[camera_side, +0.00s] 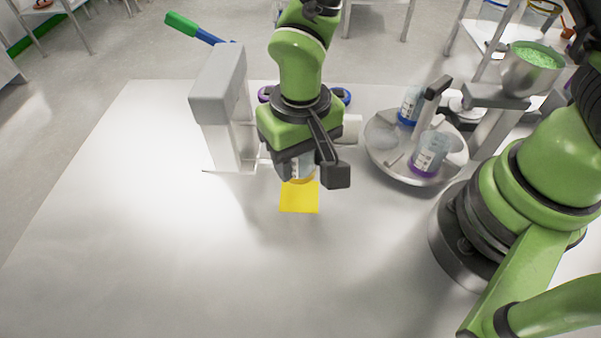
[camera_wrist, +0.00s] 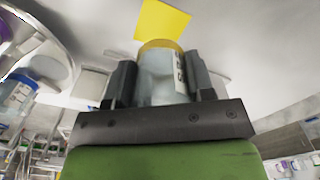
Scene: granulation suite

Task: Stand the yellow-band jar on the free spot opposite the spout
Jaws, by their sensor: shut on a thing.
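My gripper (camera_side: 312,172) is shut on the yellow-band jar (camera_side: 297,168), above the table beside the yellow square (camera_side: 299,200). In the wrist view the jar (camera_wrist: 163,80) sits between both fingers, clear-walled with a yellow band and a label. The round grey turntable (camera_side: 401,172), to the right of my gripper, bears a blue-band jar (camera_side: 410,106) at the back and a purple-band jar (camera_side: 430,154) at the front. A dark arm that may be the spout (camera_side: 438,88) reaches over it.
A grey upright device (camera_side: 218,90) with a blue-and-green lever (camera_side: 190,26) stands left of my gripper. A hopper of green granules (camera_side: 533,65) stands behind the turntable at right. Purple and blue round things show partly behind my gripper. The table's left and front are clear.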

